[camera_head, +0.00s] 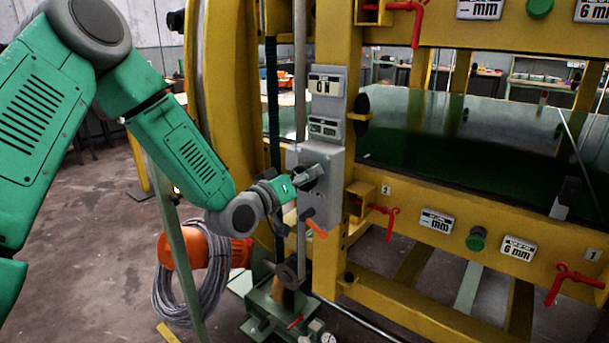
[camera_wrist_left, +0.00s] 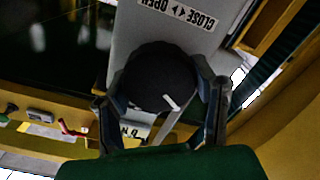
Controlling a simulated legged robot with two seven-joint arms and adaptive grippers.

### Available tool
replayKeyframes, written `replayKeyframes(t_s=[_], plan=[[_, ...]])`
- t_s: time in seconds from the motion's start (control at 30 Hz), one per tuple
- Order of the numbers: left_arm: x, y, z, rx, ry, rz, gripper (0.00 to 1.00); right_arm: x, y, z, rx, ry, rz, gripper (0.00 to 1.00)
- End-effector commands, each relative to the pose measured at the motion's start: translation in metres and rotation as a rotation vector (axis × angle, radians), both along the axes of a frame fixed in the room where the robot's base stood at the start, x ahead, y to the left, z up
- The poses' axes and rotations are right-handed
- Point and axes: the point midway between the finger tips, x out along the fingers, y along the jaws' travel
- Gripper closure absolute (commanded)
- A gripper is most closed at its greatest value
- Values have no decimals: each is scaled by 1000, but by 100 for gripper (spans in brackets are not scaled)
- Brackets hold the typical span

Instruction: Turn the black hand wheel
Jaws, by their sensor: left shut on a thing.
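The black hand wheel (camera_wrist_left: 160,78) is a round dark knob with a light mark, seen in the left wrist view in front of a grey control box. My left gripper (camera_wrist_left: 162,100) has one finger on each side of the wheel and is shut on it. In the head view my left gripper (camera_head: 304,178) reaches the grey box (camera_head: 328,185) on the yellow post, and it hides most of the wheel there. A label reading OPEN and CLOSE (camera_wrist_left: 177,13) sits on the box by the wheel. My right gripper is not in view.
The yellow frame (camera_head: 440,262) carries red levers (camera_head: 383,219) and green knobs (camera_head: 476,239) to the right. An orange reel with coiled grey cable (camera_head: 200,262) hangs below my left arm. Open floor (camera_head: 90,230) lies at the left.

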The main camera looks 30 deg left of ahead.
Motion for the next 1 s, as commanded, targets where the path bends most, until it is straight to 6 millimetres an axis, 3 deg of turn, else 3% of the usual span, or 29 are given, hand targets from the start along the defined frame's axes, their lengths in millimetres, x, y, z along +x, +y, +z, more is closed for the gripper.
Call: replayKeyframes(t_s=[0.03, 1.0], plan=[[-4, -1, -10, 48, 23, -4, 77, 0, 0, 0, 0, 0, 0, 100], [-3, -3, -10, 965, -51, -6, 77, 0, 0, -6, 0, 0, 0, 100]])
